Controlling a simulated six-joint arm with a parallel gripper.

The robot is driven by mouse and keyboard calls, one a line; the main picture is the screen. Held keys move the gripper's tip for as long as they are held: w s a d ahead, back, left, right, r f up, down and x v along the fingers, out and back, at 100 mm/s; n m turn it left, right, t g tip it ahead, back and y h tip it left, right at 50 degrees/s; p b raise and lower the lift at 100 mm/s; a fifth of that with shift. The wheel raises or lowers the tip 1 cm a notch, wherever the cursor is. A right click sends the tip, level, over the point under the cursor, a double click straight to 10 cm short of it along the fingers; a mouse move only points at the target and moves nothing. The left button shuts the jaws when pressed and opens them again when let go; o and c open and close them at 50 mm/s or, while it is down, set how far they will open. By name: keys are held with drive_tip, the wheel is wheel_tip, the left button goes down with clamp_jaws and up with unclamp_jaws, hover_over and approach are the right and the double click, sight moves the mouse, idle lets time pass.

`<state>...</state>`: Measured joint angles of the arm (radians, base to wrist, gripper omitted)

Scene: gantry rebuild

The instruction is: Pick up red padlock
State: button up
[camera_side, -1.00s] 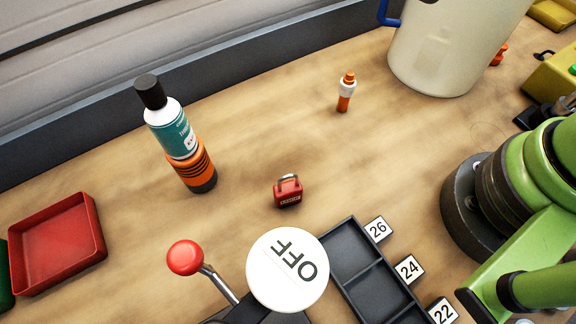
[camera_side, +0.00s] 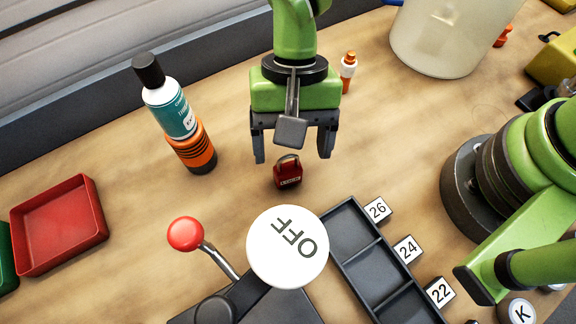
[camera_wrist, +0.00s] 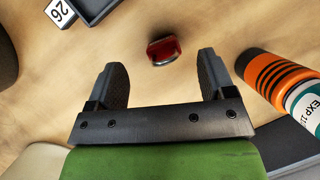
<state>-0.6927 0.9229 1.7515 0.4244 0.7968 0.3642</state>
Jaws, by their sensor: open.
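The red padlock (camera_side: 288,174) stands on the wooden bench in the middle of the side view, its grey shackle at the top. My gripper (camera_side: 291,158) is open and empty. In the side view its two fingers point down above and behind the padlock, one to each side of it. In the wrist view the padlock (camera_wrist: 163,50) lies beyond the fingertips, between their lines and near the middle. Nothing shows between the fingers of my gripper (camera_wrist: 160,75), and they do not appear to touch the padlock.
An orange-and-black cylinder (camera_side: 192,148) with a teal-labelled bottle (camera_side: 170,110) above it stands left of my gripper. A white OFF disc (camera_side: 288,247), a red-knobbed lever (camera_side: 186,234) and a black divided tray (camera_side: 352,232) lie in front. A red tray (camera_side: 60,228) is far left.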

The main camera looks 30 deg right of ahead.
sight(289, 174)
drive_tip(key=x, duration=0.5)
drive_tip(key=shift+a, duration=0.15)
drive_tip(key=c, duration=1.1)
